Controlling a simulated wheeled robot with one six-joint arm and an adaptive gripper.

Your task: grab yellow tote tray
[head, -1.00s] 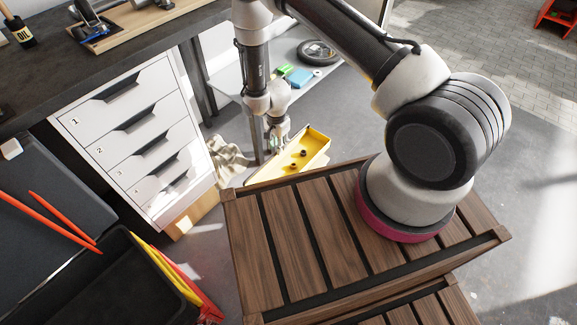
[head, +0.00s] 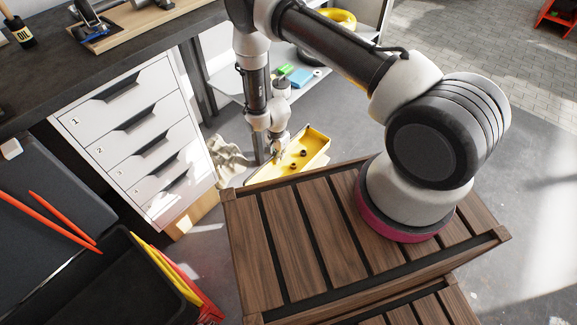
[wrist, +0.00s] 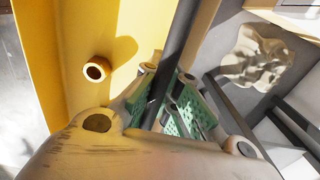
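The yellow tote tray (head: 313,149) lies low behind the wooden slatted platform in the head view, with a few small dark round parts inside. In the wrist view its yellow wall and floor (wrist: 75,28) fill the left side, with a copper-coloured ring part (wrist: 96,70) on the floor. My gripper (wrist: 170,80) is at the tray's side, with its green-padded fingers apart. A dark strip runs between the fingers; I cannot tell whether it is the tray's rim or something behind it. In the head view the fingertips are too small to make out.
A white drawer cabinet (head: 135,130) stands left of the tray, with a crumpled pale cloth (head: 228,158) between. A shelf (head: 228,83) holding a wheel and small coloured boxes is behind. The slatted wooden platform (head: 300,235) is in front.

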